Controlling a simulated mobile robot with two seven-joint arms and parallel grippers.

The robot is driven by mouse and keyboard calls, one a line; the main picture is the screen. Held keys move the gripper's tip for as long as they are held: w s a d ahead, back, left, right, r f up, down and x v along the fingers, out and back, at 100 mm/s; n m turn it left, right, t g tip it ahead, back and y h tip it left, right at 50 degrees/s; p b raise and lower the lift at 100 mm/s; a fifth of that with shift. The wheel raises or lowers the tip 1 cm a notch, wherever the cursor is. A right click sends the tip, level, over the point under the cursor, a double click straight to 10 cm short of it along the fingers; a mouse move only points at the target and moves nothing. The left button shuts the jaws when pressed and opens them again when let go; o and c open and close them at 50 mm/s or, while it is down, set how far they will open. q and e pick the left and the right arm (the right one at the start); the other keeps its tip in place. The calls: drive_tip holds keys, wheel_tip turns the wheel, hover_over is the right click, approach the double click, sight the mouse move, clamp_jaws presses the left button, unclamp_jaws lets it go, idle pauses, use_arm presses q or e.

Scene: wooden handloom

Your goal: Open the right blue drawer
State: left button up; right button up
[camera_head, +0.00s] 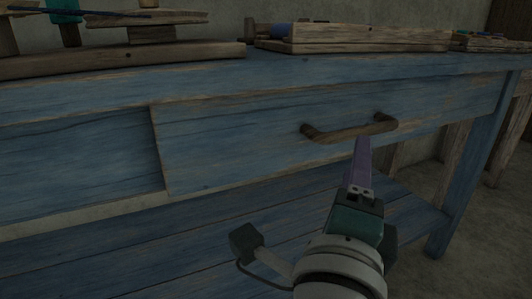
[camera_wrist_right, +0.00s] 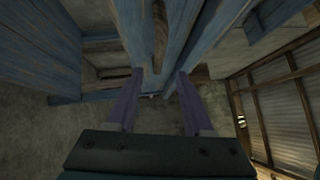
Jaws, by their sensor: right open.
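The right blue drawer (camera_head: 240,140) has a wooden front with a brown curved handle (camera_head: 345,133). Its front stands out from the panel on its left; I cannot tell whether it is pulled out at all. My right gripper (camera_head: 362,142) is just below the right part of the handle, fingers pointing up toward it. In the right wrist view the gripper (camera_wrist_right: 160,73) is open with two purple fingers apart and nothing between their bases. A brown bar, apparently the handle (camera_wrist_right: 160,35), shows beyond the fingertips. I cannot tell whether they touch. My left gripper is not in view.
The blue table top (camera_head: 300,75) carries a wooden tray (camera_head: 370,38) and wooden pieces (camera_head: 130,58). A lower shelf (camera_head: 130,245) lies beneath the drawer. A blue table leg (camera_head: 470,165) stands at the right, with open floor beyond.

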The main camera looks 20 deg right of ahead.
sight(364, 126)
drive_tip(key=b+x, duration=0.2)
drive_tip(key=x, duration=0.8)
drive_tip(key=shift+s+d+f, duration=0.1)
drive_tip(key=shift+s, duration=0.05)
clamp_jaws()
idle(1.1)
